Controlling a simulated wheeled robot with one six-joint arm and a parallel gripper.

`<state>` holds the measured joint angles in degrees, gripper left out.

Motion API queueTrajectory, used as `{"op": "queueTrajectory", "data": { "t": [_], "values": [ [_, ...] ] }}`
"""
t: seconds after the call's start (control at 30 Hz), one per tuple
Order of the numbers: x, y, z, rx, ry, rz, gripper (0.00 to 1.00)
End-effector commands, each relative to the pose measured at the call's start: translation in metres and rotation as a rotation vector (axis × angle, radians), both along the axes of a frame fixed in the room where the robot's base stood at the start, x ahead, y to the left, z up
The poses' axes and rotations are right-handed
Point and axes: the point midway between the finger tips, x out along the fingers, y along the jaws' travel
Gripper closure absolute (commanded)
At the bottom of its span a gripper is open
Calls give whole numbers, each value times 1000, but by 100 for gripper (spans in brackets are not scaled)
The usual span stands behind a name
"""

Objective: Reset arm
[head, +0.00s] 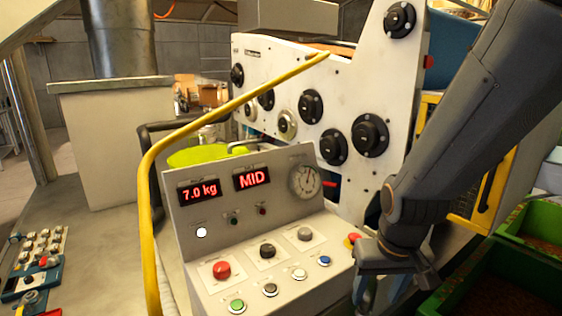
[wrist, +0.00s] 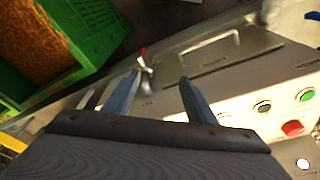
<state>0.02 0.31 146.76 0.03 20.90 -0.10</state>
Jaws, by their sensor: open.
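My gripper (head: 382,290) hangs at the lower right in the head view, at the right end of the grey control panel (head: 245,215). In the wrist view my gripper (wrist: 160,88) shows two bluish fingers spread apart with nothing between them. A small red-tipped lever (wrist: 143,62) shows beyond the fingertips; I cannot tell its exact distance. The panel carries a red button (head: 221,270), a green button (head: 236,306), a blue button (head: 324,261), a dial gauge (head: 305,181) and displays reading "7.0 kg" and "MID". My arm partly hides the panel's right edge.
A yellow rail (head: 149,225) curves along the panel's left side. A white machine plate (head: 345,85) with black knobs stands behind. Green crates (head: 522,268) with brown contents stand at the right. Another small control box (head: 40,258) is at the far left.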

Motion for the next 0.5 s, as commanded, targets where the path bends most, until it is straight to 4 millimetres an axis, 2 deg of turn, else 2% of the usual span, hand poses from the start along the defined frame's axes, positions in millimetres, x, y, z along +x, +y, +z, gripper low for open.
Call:
{"op": "queueTrajectory", "data": {
  "t": [0.03,0.33,0.5],
  "values": [
    [2,0,-11,0,6,0,49],
    [2,1,-59,1,56,-1,49],
    [2,1,-78,1,79,-2,49]
  ]
}}
